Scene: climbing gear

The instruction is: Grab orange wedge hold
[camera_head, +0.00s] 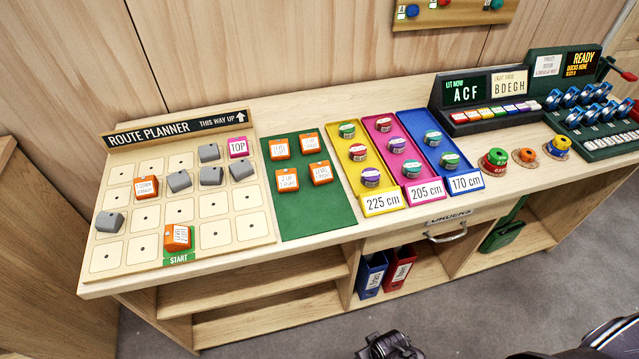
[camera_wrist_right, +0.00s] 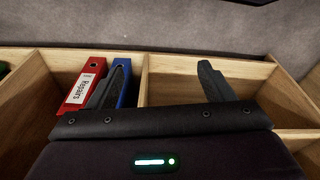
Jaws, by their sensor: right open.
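Several orange blocks show in the head view, and I cannot tell for certain which is the wedge hold. On the route planner board (camera_head: 133,253), one orange block (camera_head: 177,237) sits by START and another (camera_head: 146,187) at the left. More orange blocks lie on the green mat (camera_head: 318,212), among them a front left one (camera_head: 287,180) and a front right one (camera_head: 320,172). My right gripper (camera_head: 390,345) is low at the bottom edge, away from the blocks. In the right wrist view its fingers (camera_wrist_right: 165,78) are apart and empty. My left gripper is out of view.
Yellow, magenta and blue trays (camera_head: 468,182) hold round tape rolls. A display stand (camera_head: 460,95) and racks fill the right. Grey blocks (camera_head: 179,181) and a magenta TOP block (camera_head: 238,147) share the board. Red (camera_wrist_right: 85,85) and blue binders stand in the shelf below.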

